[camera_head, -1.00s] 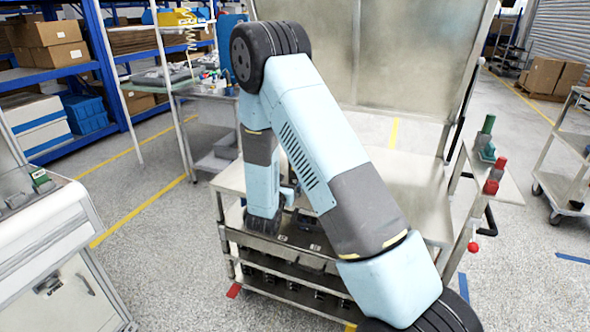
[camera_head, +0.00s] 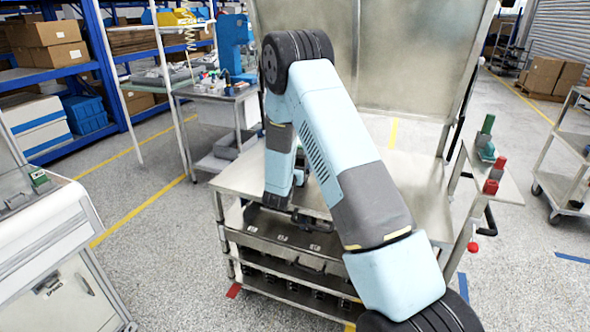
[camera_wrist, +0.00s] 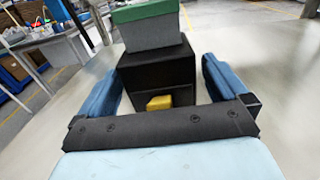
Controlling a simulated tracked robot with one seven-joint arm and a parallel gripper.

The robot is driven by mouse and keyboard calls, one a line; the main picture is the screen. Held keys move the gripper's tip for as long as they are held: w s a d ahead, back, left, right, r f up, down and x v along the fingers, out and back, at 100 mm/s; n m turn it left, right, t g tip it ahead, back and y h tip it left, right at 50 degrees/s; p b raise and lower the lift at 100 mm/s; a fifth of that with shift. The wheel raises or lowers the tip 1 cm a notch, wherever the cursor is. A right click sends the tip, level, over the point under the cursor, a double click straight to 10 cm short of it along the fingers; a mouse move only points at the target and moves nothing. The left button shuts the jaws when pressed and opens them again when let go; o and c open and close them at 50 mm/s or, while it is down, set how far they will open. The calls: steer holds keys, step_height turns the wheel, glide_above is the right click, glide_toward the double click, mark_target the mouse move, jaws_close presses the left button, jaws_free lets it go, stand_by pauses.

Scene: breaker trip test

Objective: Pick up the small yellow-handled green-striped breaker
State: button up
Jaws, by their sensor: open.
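The breaker (camera_wrist: 156,72) shows in the wrist view as a black block with a small yellow handle (camera_wrist: 159,102) at its near end. A grey part with a green stripe (camera_wrist: 145,11) is at its far end. My gripper (camera_wrist: 161,76) is open, with one blue finger on each side of the breaker. I cannot tell whether the breaker is touched anywhere. In the head view my arm hides the breaker and most of the gripper.
The metal cart's top (camera_head: 410,195) is largely bare, with an upright panel (camera_head: 370,65) behind. Its front tray (camera_head: 285,232) and lower shelves are below. A side shelf (camera_head: 508,190) on the right carries green and red items. A workbench (camera_head: 215,93) stands behind left.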

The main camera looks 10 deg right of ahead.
steer(key=shift+w+d, duration=0.15)
steer(key=shift+w, duration=0.1)
steer(key=c, duration=1.5)
